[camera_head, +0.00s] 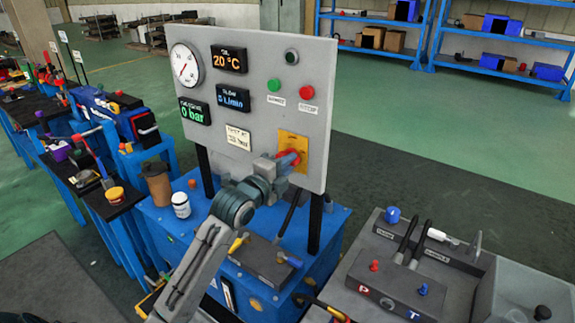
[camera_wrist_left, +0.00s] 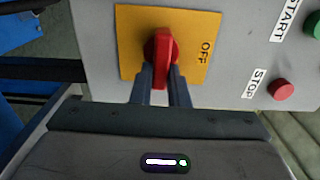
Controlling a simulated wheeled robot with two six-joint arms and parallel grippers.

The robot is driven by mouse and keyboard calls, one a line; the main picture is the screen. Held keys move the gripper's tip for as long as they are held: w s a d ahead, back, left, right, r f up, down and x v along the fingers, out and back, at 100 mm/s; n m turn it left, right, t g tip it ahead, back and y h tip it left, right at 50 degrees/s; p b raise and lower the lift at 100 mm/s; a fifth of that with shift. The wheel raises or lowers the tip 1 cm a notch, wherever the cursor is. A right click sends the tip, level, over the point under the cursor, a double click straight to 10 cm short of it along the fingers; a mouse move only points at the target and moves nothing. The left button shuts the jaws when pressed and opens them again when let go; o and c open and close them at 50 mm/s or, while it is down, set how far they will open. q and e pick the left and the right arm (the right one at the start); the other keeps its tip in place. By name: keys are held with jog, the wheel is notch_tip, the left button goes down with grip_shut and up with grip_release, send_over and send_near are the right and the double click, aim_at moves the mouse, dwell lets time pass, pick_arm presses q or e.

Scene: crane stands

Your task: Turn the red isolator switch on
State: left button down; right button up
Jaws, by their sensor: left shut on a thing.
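The red isolator switch (camera_wrist_left: 161,52) sits on a yellow plate (camera_wrist_left: 205,32) marked OFF, on the grey control panel (camera_head: 250,128). In the left wrist view its handle stands upright in the picture, and the OFF label is to its right. My left gripper (camera_wrist_left: 162,78) is shut on the handle, one finger on each side. In the head view my left gripper (camera_head: 280,165) reaches the switch (camera_head: 291,157) at the panel's lower right and partly hides it. My right gripper is not in view.
A green button (camera_head: 274,85) and a red button (camera_head: 307,92) sit above the switch. A blue stand (camera_head: 325,240) carries the panel, with a white jar (camera_head: 181,205) at its left. A grey bench (camera_head: 450,285) with fittings stands at the right.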

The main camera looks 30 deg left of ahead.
pick_arm(q)
jog(key=shift+f, duration=0.1)
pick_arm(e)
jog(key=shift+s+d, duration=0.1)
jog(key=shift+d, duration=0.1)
pick_arm(q)
jog(key=c, duration=1.5)
grip_release()
jog(key=shift+c, duration=0.2)
jog(key=shift+o, duration=0.7)
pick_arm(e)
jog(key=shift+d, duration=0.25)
